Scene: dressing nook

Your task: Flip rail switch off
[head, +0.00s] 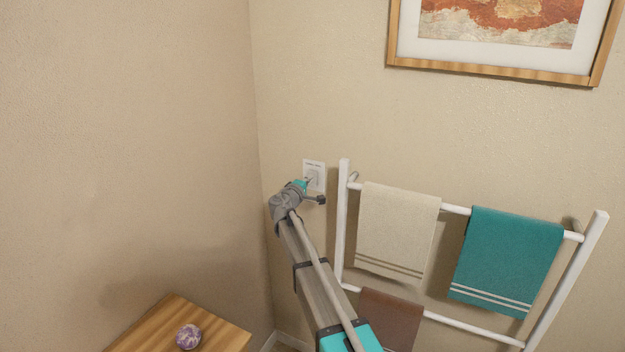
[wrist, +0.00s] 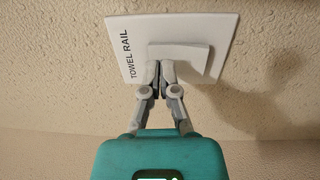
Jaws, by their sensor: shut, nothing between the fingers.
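The rail switch is a white wall plate (wrist: 122,50) marked "TOWEL RAIL", with a raised white rocker (wrist: 192,58) in its middle. In the head view the switch plate (head: 314,167) is on the back wall, just left of the towel rail. My gripper (wrist: 161,68) is shut and empty, its fingertips at the near edge of the rocker. I cannot tell whether they touch it. In the head view my gripper (head: 308,182) is in front of the plate and hides part of it. Which way the rocker is set cannot be made out.
A white towel rail (head: 343,220) stands right of the switch, holding a cream towel (head: 398,230), a teal towel (head: 507,260) and a brown towel (head: 388,318). A wooden table (head: 160,325) with a purple and white ball (head: 189,337) is at lower left. A framed picture (head: 490,70) hangs above.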

